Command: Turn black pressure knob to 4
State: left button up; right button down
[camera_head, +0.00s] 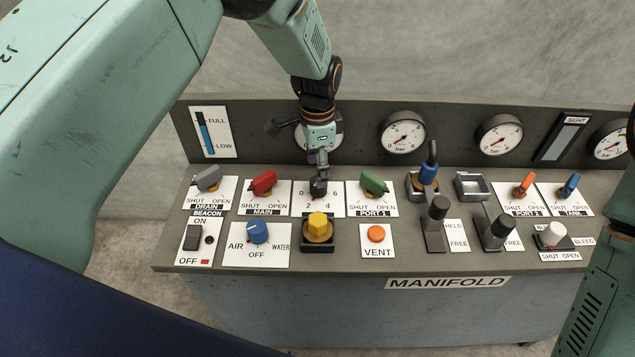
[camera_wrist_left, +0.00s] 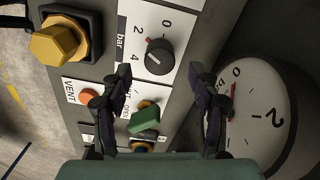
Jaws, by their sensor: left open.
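The black pressure knob (camera_head: 318,188) sits on a white plate marked 0, 2, 4 and 6 in the back row of the panel. In the left wrist view the black knob (camera_wrist_left: 159,57) shows whole, with 0, 2 and 4 around it. A pale line on the knob points roughly between 2 and 4; its exact reading is unclear. My left gripper (camera_head: 319,170) is above the knob, pointing down at it. In the wrist view its open fingers (camera_wrist_left: 160,78) stand apart with the knob beyond their tips. Contact is not visible. My right gripper is out of view.
A red MAIN handle (camera_head: 263,182) and a green PORT 1 handle (camera_head: 373,184) flank the knob closely. A yellow knob (camera_head: 318,226) stands in front. Gauges, including one at centre (camera_head: 402,132), line the upright back panel, with one partly behind my left gripper.

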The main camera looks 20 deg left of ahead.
pick_arm(q)
jog(key=f, duration=0.4)
jog(key=shift+d, duration=0.2)
jog(key=shift+f, duration=0.6)
jog(key=shift+a+f, duration=0.15)
jog(key=shift+f, duration=0.05)
jog(key=shift+w, duration=0.1)
jog(key=shift+c, duration=0.4)
jog(key=shift+c, duration=1.3)
jog(key=c, duration=0.8)
